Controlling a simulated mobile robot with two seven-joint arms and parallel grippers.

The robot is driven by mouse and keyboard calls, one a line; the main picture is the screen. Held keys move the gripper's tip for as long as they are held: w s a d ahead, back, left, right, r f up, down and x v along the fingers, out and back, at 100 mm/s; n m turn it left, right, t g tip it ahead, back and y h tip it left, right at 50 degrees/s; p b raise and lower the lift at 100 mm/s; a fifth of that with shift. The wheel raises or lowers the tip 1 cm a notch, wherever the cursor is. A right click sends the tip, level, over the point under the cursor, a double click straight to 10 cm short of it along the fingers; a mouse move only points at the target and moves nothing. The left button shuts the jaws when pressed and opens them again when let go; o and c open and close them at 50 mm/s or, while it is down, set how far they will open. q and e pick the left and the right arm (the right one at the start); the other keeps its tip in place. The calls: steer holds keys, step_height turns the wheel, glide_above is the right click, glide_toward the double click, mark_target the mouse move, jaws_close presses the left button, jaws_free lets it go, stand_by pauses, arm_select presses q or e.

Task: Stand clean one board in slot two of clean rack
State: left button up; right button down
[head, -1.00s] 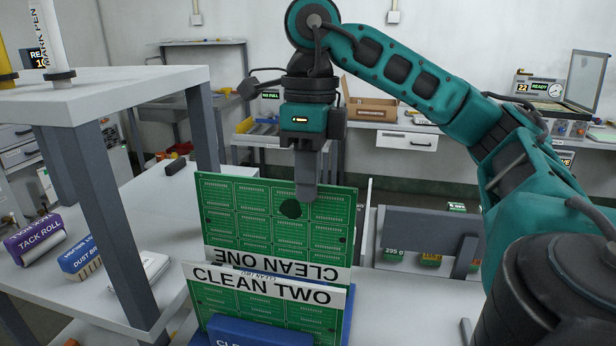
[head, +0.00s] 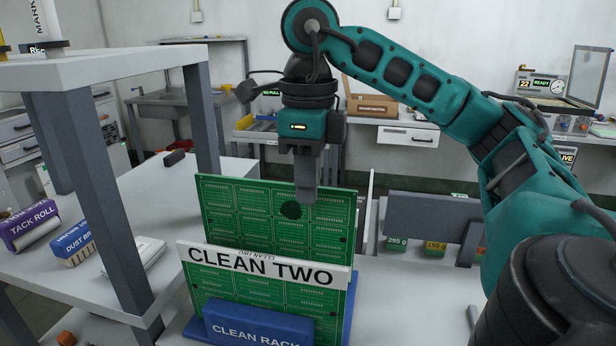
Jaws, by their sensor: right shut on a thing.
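The clean one board is a green circuit panel (head: 240,205) with a dark round spot near its top. My right gripper (head: 305,200), pointing down, is shut on its top edge and holds it upright. It stands behind the clean two board (head: 265,264), whose white label strip hides its lower part and its own label. The clean two board stands in the blue clean rack (head: 255,325) at the bottom. The rack's slots are hidden, so I cannot tell whether the held board sits in one. My left gripper is not in view.
A grey shelf frame (head: 100,185) stands close on the left, with a tack roll (head: 30,226) and dust brush (head: 78,243) beyond it. A low grey panel (head: 430,220) with small labelled blocks stands to the right. White bench top is clear right of the rack.

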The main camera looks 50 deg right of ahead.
mark_target(308, 227)
step_height(308, 227, down, 5)
steer(key=b, duration=0.3)
steer(key=shift+r, duration=0.15)
steer(key=shift+f+b, duration=0.4)
steer(key=shift+b, duration=0.1)
steer(key=shift+f+b, duration=0.3)
steer(key=shift+f, duration=0.2)
steer(key=shift+f+b, duration=0.4)
steer(key=shift+b, duration=0.05)
steer(key=c, duration=1.2)
jaws_free()
